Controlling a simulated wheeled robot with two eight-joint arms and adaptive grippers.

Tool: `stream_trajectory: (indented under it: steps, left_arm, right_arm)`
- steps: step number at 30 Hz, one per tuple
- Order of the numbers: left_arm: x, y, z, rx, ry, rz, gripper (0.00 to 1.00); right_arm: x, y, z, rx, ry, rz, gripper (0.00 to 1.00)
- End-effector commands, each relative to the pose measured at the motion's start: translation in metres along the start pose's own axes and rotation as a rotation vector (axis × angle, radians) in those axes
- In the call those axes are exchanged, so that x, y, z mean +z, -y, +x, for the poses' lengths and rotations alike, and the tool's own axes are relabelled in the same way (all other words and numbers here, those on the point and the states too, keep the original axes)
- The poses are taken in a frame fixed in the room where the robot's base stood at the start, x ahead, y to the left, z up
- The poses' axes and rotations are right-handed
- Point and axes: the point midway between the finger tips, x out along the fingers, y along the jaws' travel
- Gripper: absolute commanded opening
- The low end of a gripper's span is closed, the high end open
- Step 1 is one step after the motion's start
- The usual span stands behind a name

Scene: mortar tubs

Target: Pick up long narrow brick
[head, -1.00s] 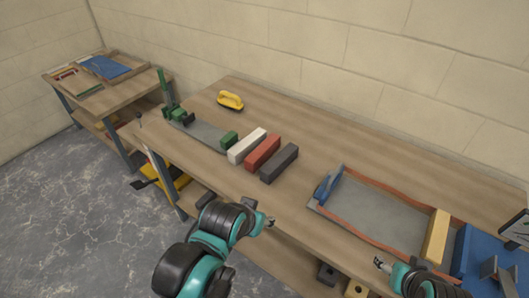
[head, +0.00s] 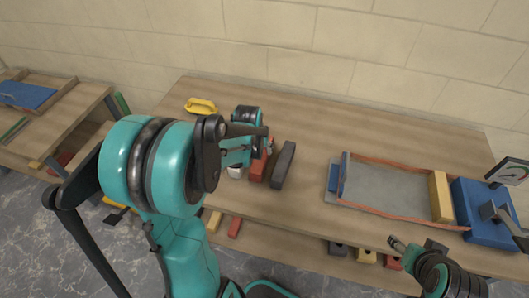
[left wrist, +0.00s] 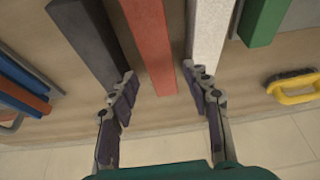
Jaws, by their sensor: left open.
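Three bricks lie side by side on the workbench: white (head: 236,172), red (head: 258,170) and dark grey (head: 284,165). In the left wrist view the red brick (left wrist: 150,45) looks narrowest, between the grey brick (left wrist: 85,40) and the white brick (left wrist: 208,40). My left gripper (left wrist: 164,85) is open, its fingers on either side of the red brick's near end. I cannot tell if they touch the neighbouring bricks. In the head view my left arm hides much of the white brick. My right gripper (head: 394,241) is at the bench's front edge, away from the bricks; its jaw opening is unclear.
A yellow-handled tool (head: 201,105) lies at the back left. A grey tray with orange edges (head: 385,212), a yellow block (head: 440,196) and a blue scale-like box (head: 480,215) stand at the right. A green block (left wrist: 262,20) is beside the white brick. The bench's back middle is clear.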

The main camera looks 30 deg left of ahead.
Motion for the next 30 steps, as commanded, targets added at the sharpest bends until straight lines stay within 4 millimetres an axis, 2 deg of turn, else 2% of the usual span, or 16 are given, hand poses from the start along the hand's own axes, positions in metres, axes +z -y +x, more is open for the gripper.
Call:
stream_trajectory:
  steps: [3,10,16,24,26,30]
  left_arm:
    - [0.001,0.0,0.017,0.0,0.0,0.0,0.48]
    - [0.002,-0.001,0.039,0.0,0.0,0.0,0.48]
    - [0.002,-0.001,0.07,0.0,-0.001,-0.001,0.48]
    - [0.001,-0.001,0.074,-0.001,-0.001,-0.001,0.48]
    - [0.001,-0.001,0.074,-0.001,-0.001,-0.001,0.35]
    - [0.001,-0.001,0.074,-0.001,-0.001,0.0,0.0]
  right_arm:
    - [0.005,0.0,0.007,0.0,0.0,0.0,0.61]
    - [0.012,0.0,0.017,0.0,0.0,0.0,0.61]
    - [0.022,0.0,0.03,0.0,0.0,0.0,0.61]
    - [0.021,0.0,0.03,0.0,0.0,0.0,0.61]
    - [0.021,0.0,0.03,0.0,0.0,0.0,0.61]
    - [0.021,0.0,0.03,0.0,0.0,0.0,0.61]
